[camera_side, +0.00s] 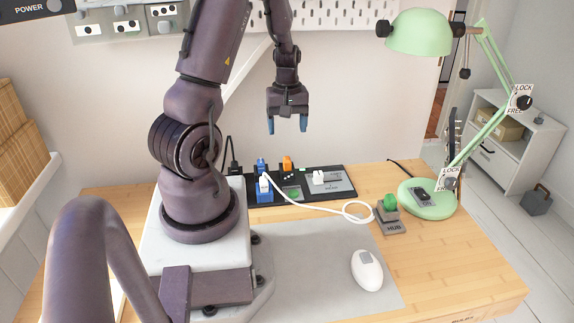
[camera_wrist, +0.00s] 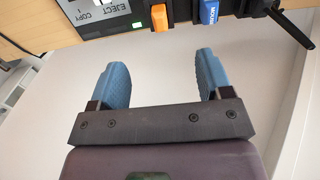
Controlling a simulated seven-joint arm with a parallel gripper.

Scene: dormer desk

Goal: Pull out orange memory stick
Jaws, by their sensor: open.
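The orange memory stick (camera_side: 287,163) stands upright in the black dock strip (camera_side: 325,196) at the back of the desk. In the wrist view the orange stick (camera_wrist: 159,18) shows at the top, beyond my fingertips and left of a blue stick. My gripper (camera_side: 287,125) hangs above the dock strip, with its blue fingers pointing down. In the wrist view my gripper (camera_wrist: 160,78) is open, with nothing between the fingers. The gripper is apart from the orange stick. The stick's lower end is hidden in the dock.
A blue stick (camera_wrist: 209,12) labelled as a mouse item stands near the orange one. A white cable (camera_side: 315,208) runs from a blue block (camera_side: 264,190). A green lamp (camera_side: 428,200), a hub with a green piece (camera_side: 390,203) and a white mouse (camera_side: 366,270) stand right.

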